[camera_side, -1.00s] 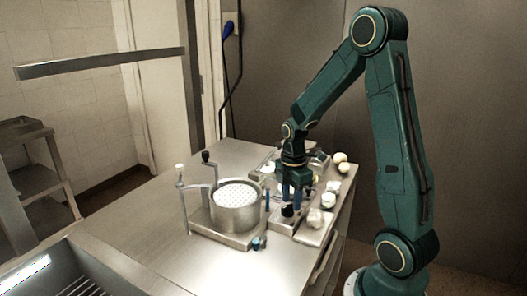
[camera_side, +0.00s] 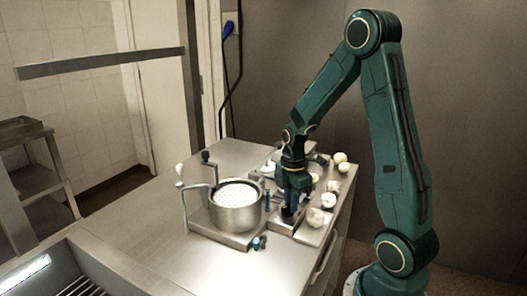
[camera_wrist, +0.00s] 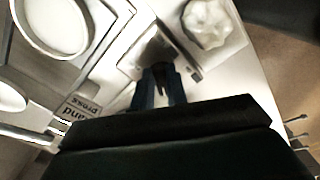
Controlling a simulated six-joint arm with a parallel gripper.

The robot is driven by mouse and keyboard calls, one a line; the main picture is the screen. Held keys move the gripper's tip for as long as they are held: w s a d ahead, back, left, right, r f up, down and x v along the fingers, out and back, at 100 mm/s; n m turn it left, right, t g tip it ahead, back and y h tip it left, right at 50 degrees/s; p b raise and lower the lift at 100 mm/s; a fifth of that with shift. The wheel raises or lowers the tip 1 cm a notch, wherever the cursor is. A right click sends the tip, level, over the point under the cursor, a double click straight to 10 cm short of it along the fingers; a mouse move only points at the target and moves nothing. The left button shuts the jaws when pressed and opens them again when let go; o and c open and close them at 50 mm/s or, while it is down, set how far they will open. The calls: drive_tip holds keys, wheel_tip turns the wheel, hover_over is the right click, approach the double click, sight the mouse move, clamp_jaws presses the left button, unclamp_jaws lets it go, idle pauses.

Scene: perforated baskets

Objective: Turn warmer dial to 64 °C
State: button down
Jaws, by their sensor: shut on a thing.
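My gripper (camera_side: 291,202) points down over the right part of the table, just right of the round steel pot. In the wrist view its two blue fingers (camera_wrist: 160,92) are closed on a dark dial (camera_wrist: 158,52) on a pale metal unit. In the side view the dial is mostly hidden behind the fingers. I cannot read any temperature scale or pointer on the dial.
A perforated steel basket pot (camera_side: 236,213) with a crank stands left of my gripper. White lumps, one of them a knobbly piece (camera_wrist: 207,22), lie to the right. The table's front left (camera_side: 170,255) is clear.

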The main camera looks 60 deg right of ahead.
drive_tip(key=shift+m, duration=0.3)
drive_tip(key=m, duration=0.6)
drive_tip(key=shift+s+a+m, duration=0.2)
drive_tip(key=shift+a+m, duration=0.05)
drive_tip(key=shift+m, duration=0.05)
drive_tip(key=m, duration=0.6)
drive_tip(key=shift+a, duration=0.3)
drive_tip(key=m, duration=0.5)
drive_tip(key=shift+a+m, duration=0.25)
drive_tip(key=shift+m, duration=0.15)
drive_tip(key=m, duration=0.5)
drive_tip(key=shift+w+a, duration=0.15)
drive_tip(key=shift+w, duration=0.1)
drive_tip(key=c, duration=1.4)
unclamp_jaws()
